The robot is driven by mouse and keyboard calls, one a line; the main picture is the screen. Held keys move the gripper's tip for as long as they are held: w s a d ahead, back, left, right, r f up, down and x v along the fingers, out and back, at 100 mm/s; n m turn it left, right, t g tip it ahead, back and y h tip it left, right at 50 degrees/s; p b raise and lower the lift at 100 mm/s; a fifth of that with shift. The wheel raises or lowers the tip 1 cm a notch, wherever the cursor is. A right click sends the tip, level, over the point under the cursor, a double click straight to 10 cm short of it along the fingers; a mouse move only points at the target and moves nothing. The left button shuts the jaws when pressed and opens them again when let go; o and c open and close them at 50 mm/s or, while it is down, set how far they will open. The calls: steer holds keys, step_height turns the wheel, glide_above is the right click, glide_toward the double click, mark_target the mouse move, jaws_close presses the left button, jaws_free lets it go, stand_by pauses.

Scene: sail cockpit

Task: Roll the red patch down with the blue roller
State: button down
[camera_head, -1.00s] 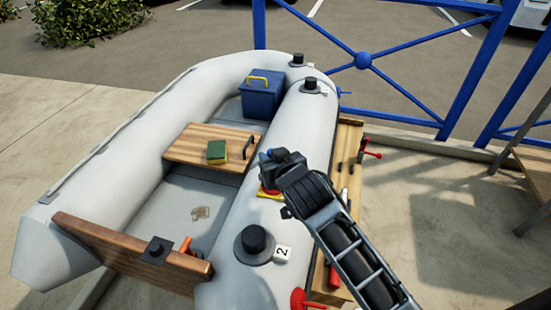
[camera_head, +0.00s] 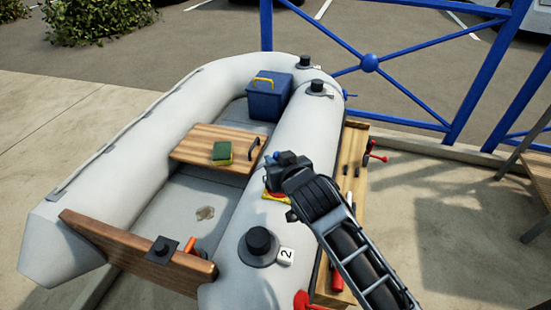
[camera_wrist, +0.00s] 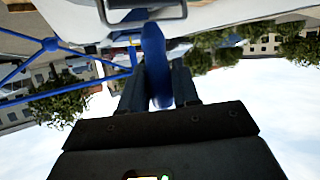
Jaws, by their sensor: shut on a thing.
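My gripper (camera_head: 277,166) is over the right tube of the grey inflatable boat (camera_head: 262,205), partly hidden by my own wrist. In the wrist view my gripper (camera_wrist: 158,88) is shut on the blue roller (camera_wrist: 154,60), which stands between the two dark fingers. A small blue part of the roller (camera_head: 287,157) shows beside my gripper in the head view. A sliver of the red patch (camera_head: 268,192) and a yellow piece (camera_head: 276,198) show on the tube just below my gripper. Whether the roller touches the patch is hidden.
A wooden seat (camera_head: 205,142) carries a green and yellow sponge (camera_head: 222,152). A blue box (camera_head: 268,101) stands near the bow. A black valve (camera_head: 258,241) rises from the right tube. A wooden bench (camera_head: 349,153) with tools runs along the boat's right side. A blue railing (camera_head: 370,63) stands behind.

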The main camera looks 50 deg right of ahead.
steer(key=shift+s+d+f, duration=0.15)
steer(key=shift+s+d, duration=0.1)
steer(key=shift+s, duration=0.45)
steer(key=shift+s, duration=0.15)
steer(key=shift+w, duration=0.2)
steer(key=shift+w+a, duration=0.15)
steer(key=shift+w, duration=0.25)
stand_by(0.3)
steer(key=shift+w+r+p, duration=0.1)
steer(key=shift+r+p, duration=3.25)
steer(key=shift+r, duration=0.4)
steer(key=shift+f, duration=0.1)
